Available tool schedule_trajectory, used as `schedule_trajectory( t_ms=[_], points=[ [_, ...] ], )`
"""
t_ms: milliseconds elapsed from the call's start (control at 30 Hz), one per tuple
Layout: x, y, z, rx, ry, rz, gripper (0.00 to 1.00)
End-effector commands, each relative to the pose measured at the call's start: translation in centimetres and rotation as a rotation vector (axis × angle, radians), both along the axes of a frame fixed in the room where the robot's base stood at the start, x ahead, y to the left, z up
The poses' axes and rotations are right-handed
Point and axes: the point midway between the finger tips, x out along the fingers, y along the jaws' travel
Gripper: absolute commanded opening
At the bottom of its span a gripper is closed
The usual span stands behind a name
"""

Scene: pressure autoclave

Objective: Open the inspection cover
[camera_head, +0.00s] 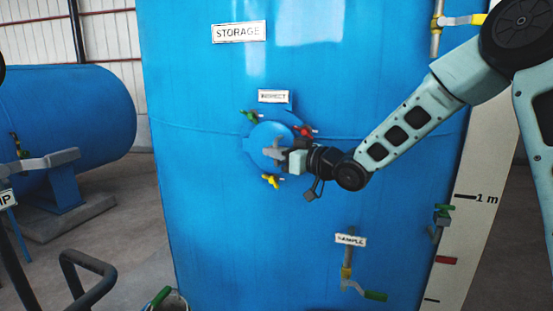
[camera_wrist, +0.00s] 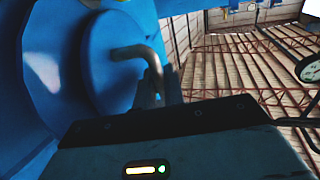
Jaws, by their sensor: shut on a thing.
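The inspection cover (camera_head: 264,141) is a round blue disc on the front of the blue storage tank, below a small "INSPECT" label (camera_head: 274,96). A green clamp (camera_head: 251,116), a red clamp (camera_head: 305,131) and a yellow clamp (camera_head: 271,181) sit around its rim. My gripper (camera_head: 279,152) is at the cover's right part and hides some of it. In the wrist view the cover (camera_wrist: 75,60) fills the left, with a bent metal handle (camera_wrist: 138,53) standing out from it. My gripper (camera_wrist: 158,88) is shut on this handle's end. I cannot tell whether the cover is ajar.
The storage tank (camera_head: 200,210) fills the middle. A sample tap (camera_head: 350,280) with a green handle projects below right of the cover. A white scale board (camera_head: 480,190) stands at the right. A horizontal blue tank (camera_head: 70,105) lies at the left.

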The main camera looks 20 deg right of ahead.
Motion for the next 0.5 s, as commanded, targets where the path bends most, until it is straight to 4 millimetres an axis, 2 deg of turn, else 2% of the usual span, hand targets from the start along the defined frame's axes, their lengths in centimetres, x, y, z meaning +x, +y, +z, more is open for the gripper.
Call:
schedule_trajectory(
  t_ms=[33,267,500],
  points=[
    [-0.2,0.4,-0.6,-0.002,-0.005,-0.023,0.0],
    [-0.7,2.0,-0.8,-0.002,-0.005,-0.186,0.0],
    [-0.9,3.8,-0.7,-0.002,-0.006,-0.18,0.0]
  ],
)
